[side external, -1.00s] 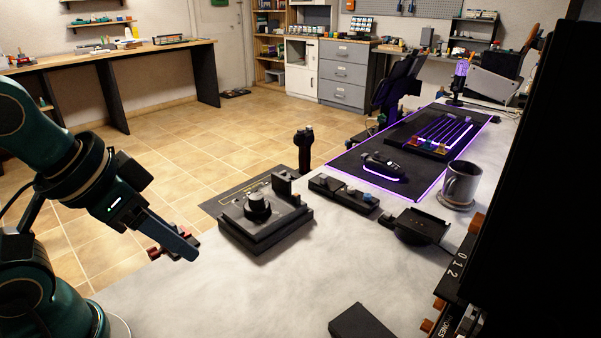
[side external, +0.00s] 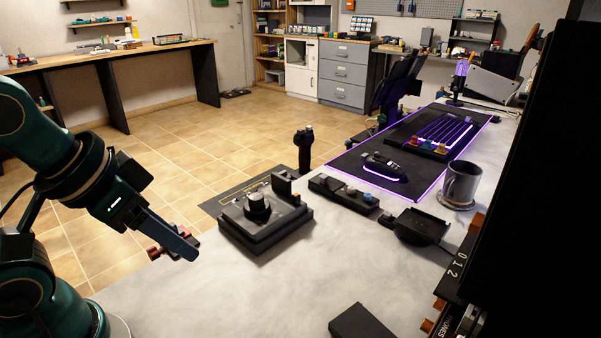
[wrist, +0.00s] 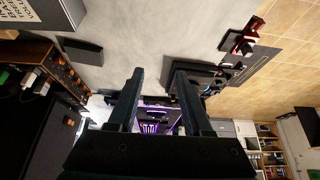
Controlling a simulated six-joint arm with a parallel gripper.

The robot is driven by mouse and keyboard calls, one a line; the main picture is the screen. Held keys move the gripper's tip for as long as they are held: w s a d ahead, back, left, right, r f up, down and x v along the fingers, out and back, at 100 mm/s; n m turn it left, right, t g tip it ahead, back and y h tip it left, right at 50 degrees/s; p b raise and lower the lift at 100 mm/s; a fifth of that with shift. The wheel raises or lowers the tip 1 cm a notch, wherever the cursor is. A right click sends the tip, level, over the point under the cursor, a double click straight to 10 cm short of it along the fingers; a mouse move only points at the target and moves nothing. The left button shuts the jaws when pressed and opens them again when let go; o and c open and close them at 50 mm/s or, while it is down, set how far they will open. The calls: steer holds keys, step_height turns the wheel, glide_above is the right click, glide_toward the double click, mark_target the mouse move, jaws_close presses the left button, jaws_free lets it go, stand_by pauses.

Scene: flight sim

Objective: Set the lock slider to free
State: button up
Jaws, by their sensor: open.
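My gripper (side external: 186,250) hangs at the left in the side view, above the near left part of the grey desk, with its fingers angled down. In the wrist view my gripper (wrist: 159,72) shows two dark fingers apart, with nothing between them.
A black joystick (side external: 304,150) stands behind the control unit. A black cradle (side external: 418,226) and grey mug (side external: 462,183) are to the right. A red part (side external: 160,254) lies behind my gripper. A dark panel with orange knobs (side external: 427,326) borders the right. The front desk is mostly clear.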

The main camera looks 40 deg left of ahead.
steer(key=shift+c, duration=0.3)
steer(key=shift+c, duration=1.1)
steer(key=w+r+m+t, duration=0.1)
steer(key=w+r, duration=0.5)
steer(key=w, duration=0.1)
steer(key=g, duration=0.2)
glide_above(296, 195)
steer(key=s, duration=0.2)
steer(key=shift+n, duration=0.3)
step_height(296, 195, down, 12)
steer(key=shift+s+f, duration=0.1)
steer(key=shift+s, duration=0.05)
steer(key=shift+x, duration=2.4)
